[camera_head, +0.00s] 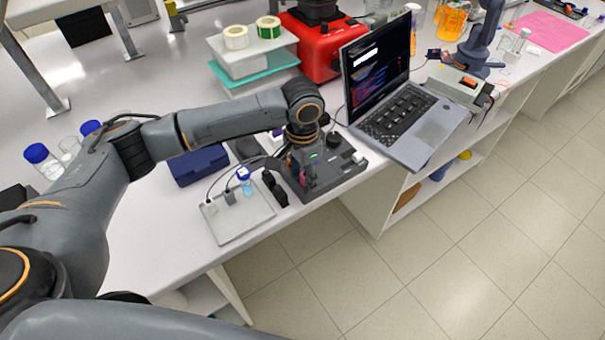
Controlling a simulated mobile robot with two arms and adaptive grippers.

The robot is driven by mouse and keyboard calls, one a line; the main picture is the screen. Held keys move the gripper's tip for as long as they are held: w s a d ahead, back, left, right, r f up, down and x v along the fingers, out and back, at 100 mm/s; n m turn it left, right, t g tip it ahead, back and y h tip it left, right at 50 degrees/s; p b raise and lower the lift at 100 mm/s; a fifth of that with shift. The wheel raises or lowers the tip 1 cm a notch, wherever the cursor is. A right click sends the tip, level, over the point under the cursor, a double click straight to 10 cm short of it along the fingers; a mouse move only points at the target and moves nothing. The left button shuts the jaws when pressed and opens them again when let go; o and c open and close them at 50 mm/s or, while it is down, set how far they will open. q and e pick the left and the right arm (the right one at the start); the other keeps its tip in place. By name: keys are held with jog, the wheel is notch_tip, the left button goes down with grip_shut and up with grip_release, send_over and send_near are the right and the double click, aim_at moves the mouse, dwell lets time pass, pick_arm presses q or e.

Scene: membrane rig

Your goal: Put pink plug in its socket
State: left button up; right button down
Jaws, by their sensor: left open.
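My left arm reaches in from the left, and its left gripper (292,176) points down at the dark grey rig box (331,182) near the table's front edge. The gripper is open. A small pink or red piece shows beside the fingers, low at the rig's left side; it is too small to tell whether it is the pink plug. The pink plug's socket cannot be made out, as the wrist and fingers cover part of the rig. My right gripper is not in view.
Left of the rig, a pale grey tray (238,222) holds cabled parts and a small blue-capped vial (244,176). A dark blue box (198,165) lies behind it. An open laptop (403,117) stands close on the right. The white table (150,235) is clear at the front left.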

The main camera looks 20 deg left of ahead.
pick_arm(q)
notch_tip(320, 180, up, 12)
dwell(0.4)
